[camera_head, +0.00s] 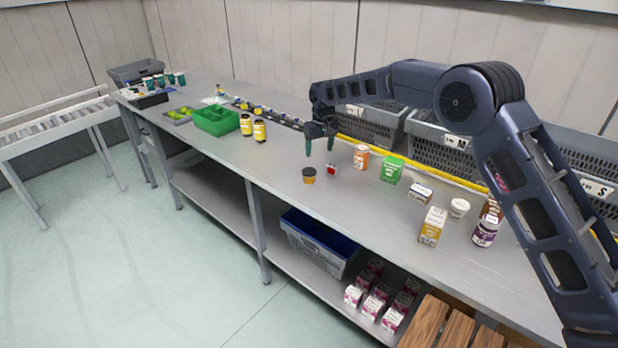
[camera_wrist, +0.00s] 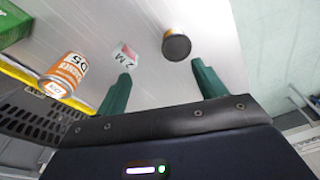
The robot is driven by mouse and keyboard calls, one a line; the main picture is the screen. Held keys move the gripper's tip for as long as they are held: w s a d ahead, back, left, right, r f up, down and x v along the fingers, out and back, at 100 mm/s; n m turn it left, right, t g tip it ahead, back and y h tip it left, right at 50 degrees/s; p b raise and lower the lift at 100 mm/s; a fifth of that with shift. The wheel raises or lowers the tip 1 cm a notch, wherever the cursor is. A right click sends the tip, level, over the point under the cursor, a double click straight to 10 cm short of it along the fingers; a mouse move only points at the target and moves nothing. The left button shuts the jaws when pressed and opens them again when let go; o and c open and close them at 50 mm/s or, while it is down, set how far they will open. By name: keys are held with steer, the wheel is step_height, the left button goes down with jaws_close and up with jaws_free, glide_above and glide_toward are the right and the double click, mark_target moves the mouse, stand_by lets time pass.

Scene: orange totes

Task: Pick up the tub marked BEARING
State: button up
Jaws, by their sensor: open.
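A small tub (camera_head: 309,176) with a dark lid and orange side stands on the grey workbench (camera_head: 280,205). In the wrist view the tub (camera_wrist: 176,44) lies beyond the fingertips, nearer the right finger. I cannot read BEARING on it. A white tub (camera_head: 459,207) stands farther right on the bench, its label too small to read. My gripper (camera_head: 320,148) is open and empty, pointing down above the bench, apart from the dark-lidded tub. Its green fingers (camera_wrist: 161,72) also show in the wrist view.
A small red and white box (camera_head: 331,169) sits beside the dark-lidded tub. An orange-labelled container (camera_head: 361,157) and green box (camera_head: 392,170) stand to the right. Yellow jars (camera_head: 259,131) and a green bin (camera_head: 216,121) stand left. Grey totes (camera_head: 445,148) line the back.

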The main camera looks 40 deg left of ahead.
mark_target(309, 171)
steer(key=shift+s+a+f, duration=0.8)
steer(key=shift+s+f, duration=0.05)
steer(key=shift+s, duration=0.05)
steer(key=shift+f, duration=0.25)
steer(key=f, duration=0.5)
steer(key=shift+w+a, duration=0.1)
steer(key=shift+a, duration=0.25)
steer(key=shift+a+f, duration=0.2)
steer(key=shift+f, duration=0.65)
steer(key=shift+a+f, duration=0.15)
steer(key=shift+f, duration=0.7)
steer(key=shift+a+f, duration=0.2)
steer(key=shift+f, duration=0.65)
steer(key=c, duration=0.9)
